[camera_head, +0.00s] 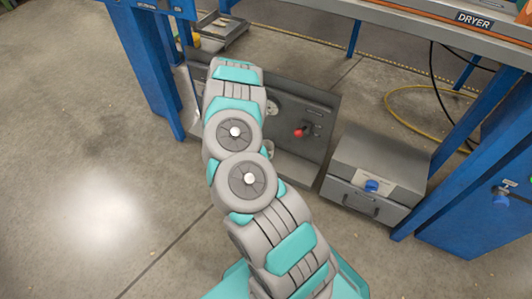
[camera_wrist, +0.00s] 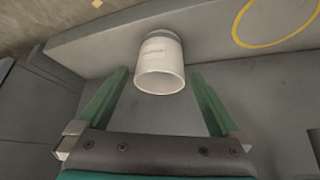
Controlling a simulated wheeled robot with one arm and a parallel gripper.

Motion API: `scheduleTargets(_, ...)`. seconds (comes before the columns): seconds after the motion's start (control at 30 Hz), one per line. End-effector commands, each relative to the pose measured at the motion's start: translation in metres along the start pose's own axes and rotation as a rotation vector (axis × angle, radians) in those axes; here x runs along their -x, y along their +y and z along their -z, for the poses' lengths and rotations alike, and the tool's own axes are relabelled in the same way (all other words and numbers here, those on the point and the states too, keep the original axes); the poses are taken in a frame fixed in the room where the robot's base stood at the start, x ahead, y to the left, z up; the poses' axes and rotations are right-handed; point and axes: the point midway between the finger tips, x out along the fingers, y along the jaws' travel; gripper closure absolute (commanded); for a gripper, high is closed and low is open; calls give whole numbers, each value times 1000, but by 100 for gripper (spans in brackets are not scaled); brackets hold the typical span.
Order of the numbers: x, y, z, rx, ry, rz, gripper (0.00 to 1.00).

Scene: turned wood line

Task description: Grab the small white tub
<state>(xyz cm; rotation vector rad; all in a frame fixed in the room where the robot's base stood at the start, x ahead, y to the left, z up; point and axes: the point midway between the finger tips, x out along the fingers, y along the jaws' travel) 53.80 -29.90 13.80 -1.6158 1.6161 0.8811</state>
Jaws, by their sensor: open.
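The small white tub (camera_wrist: 160,66) shows in the wrist view, at the top middle, on a grey surface. It has faint marking on its side. My gripper (camera_wrist: 158,75) is open, with a green finger on each side and the tub's near end in line with the gap between them. I cannot tell whether the tub is fully between the fingers. In the head view my arm reaches toward a grey panelled unit; my gripper and the tub are hidden there.
The grey unit (camera_head: 318,112) carries a red knob (camera_head: 299,133). A grey box (camera_head: 380,160) with a blue knob (camera_head: 372,186) stands to its right. Blue posts (camera_head: 150,75) flank the space. A yellow hose (camera_head: 388,100) lies behind. The floor (camera_head: 70,180) at left is clear.

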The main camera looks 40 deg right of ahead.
Motion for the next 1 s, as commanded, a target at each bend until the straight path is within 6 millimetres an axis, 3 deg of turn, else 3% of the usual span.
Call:
scheduleTargets(0.3,-39,0,2,1,0,-2,0)
scheduleTargets(0.6,-42,-1,2,1,-1,0,1)
scheduleTargets(1.0,-42,0,2,2,-1,-1,46)
